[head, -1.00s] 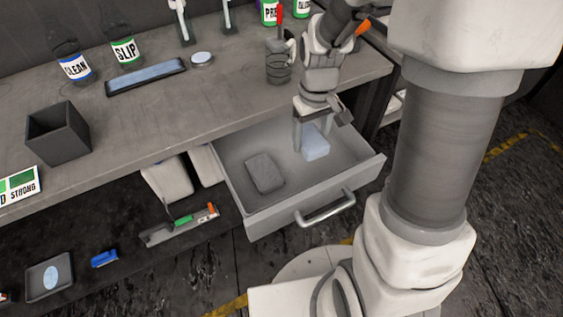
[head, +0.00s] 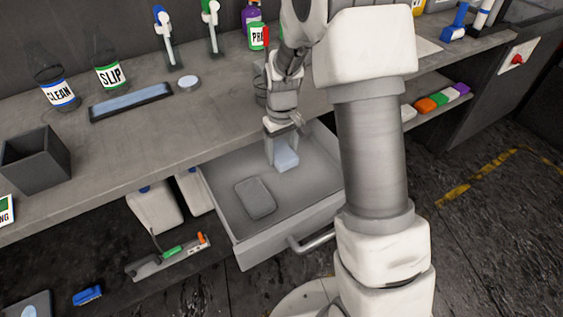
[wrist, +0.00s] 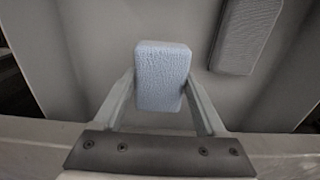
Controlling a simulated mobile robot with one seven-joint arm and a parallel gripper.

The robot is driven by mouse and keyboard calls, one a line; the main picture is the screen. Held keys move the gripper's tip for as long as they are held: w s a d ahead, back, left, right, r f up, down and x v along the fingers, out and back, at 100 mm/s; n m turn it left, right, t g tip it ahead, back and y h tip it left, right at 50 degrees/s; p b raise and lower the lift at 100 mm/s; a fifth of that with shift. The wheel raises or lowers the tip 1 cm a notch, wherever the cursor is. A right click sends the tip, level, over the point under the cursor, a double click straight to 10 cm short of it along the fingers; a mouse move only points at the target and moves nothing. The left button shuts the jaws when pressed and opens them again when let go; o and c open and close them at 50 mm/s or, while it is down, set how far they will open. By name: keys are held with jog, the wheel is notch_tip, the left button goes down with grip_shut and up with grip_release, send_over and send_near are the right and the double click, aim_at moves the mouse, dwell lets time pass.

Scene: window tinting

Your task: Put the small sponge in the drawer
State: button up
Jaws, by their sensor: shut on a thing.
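The small sponge is a light blue block (head: 286,159), held inside the open drawer (head: 225,228). It also shows in the wrist view (wrist: 162,75). My gripper (head: 283,150) points down into the drawer and is shut on the sponge, with one finger on each side of it in the wrist view (wrist: 162,92). I cannot tell whether the sponge touches the drawer floor. The drawer is pulled out from under the grey bench, and my arm hides part of its right side.
A dark grey pad (head: 255,198) lies in the drawer, left of the sponge. Bottles, a long blue-topped tray (head: 131,102) and a dark box (head: 35,157) stand on the bench (head: 150,135). Coloured blocks (head: 425,104) sit on a shelf at right.

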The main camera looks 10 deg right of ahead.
aim_at(282, 161)
jog(key=shift+w+f+b, duration=0.1)
jog(key=shift+f+b, duration=0.35)
jog(key=shift+f, duration=1.6)
jog(key=shift+f, duration=0.2)
jog(key=o, duration=1.1)
jog(key=shift+o, duration=0.2)
jog(key=shift+r, duration=0.1)
notch_tip(282, 161, up, 13)
jog(key=shift+f+p, duration=0.2)
jog(key=shift+p, duration=1)
jog(key=s+r+m+t, duration=0.2)
jog(key=s+r, duration=0.7)
jog(key=r, duration=0.3)
jog(key=s+r+t, duration=0.1)
jog(key=s+r, duration=0.1)
jog(key=s, duration=0.5)
jog(key=s+d+r+m+t, duration=0.1)
jog(key=s+r+t, duration=0.1)
jog(key=s, duration=0.5)
jog(key=shift+s+d+r+m+t, duration=0.15)
jog(key=shift+d+m+t, duration=0.1)
jog(key=shift+m+t, duration=0.05)
